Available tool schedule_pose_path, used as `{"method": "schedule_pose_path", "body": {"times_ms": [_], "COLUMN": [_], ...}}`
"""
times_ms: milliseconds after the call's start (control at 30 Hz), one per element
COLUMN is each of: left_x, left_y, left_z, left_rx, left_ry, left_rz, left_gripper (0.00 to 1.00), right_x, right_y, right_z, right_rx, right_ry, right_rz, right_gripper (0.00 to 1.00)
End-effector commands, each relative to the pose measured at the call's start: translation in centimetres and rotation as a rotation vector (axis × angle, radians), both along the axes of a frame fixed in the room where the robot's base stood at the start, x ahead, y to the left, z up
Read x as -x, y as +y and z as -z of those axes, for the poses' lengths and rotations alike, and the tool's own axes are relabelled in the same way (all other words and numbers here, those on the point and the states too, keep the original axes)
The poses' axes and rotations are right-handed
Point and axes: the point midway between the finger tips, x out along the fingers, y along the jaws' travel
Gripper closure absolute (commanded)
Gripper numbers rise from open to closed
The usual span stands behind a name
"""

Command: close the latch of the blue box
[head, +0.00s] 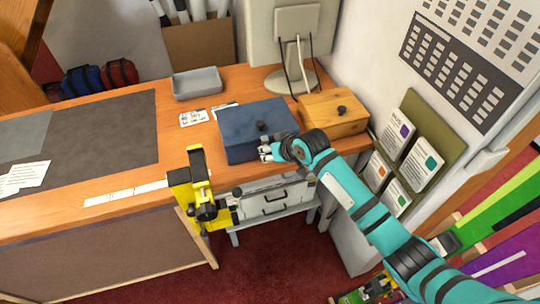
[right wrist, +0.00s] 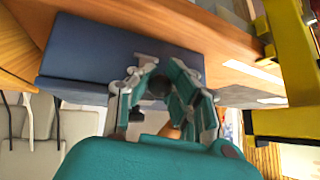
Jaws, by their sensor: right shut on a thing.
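The blue box (head: 250,140) stands on the wooden bench with its lid down. My right gripper (head: 266,152) is at the box's front side, shut on the latch, which the fingers mostly hide in the head view. In the right wrist view the blue box (right wrist: 110,50) fills the upper middle. My gripper's fingers (right wrist: 160,90) close at its edge, by a small grey fitting (right wrist: 147,60) and a dark round part. I cannot tell how far the latch is turned. My left gripper is not in view.
A wooden box (head: 333,115) stands close on the right, with the monitor (head: 292,45) behind. A yellow device (head: 200,190) stands at the bench's front edge, left of my gripper. A grey tray (head: 197,83) is farther back. The dark mat (head: 105,130) is mostly clear.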

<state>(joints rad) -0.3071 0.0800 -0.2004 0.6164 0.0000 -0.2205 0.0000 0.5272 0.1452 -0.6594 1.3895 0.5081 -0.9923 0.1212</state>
Motion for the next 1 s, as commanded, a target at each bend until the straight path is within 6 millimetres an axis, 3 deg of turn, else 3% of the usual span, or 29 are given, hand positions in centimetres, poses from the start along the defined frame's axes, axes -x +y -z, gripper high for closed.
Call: {"method": "schedule_pose_path", "body": {"times_ms": [100,200,567,867,900,1000], "left_x": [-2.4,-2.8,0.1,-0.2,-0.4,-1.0], "left_y": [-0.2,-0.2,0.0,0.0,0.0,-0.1], "left_z": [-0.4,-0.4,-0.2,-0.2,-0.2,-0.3], "left_rx": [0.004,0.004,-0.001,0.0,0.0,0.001], "left_ry": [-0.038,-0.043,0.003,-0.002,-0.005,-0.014], "left_rz": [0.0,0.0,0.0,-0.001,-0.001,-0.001], "left_gripper": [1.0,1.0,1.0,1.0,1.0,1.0], "right_x": [-0.8,-1.0,-1.4,-1.5,-1.5,-1.5], "right_y": [0.2,0.2,0.3,0.3,0.3,0.3], "right_z": [-1.0,-1.1,-1.4,-1.6,-1.6,-1.5], "right_rx": [0.016,0.027,0.046,0.044,0.044,0.044], "right_ry": [0.049,0.087,0.141,0.138,0.138,0.138], "right_rz": [0.002,0.002,0.003,0.004,0.004,0.004], "right_gripper": [1.0,1.0,1.0,1.0,0.87,0.74]}}
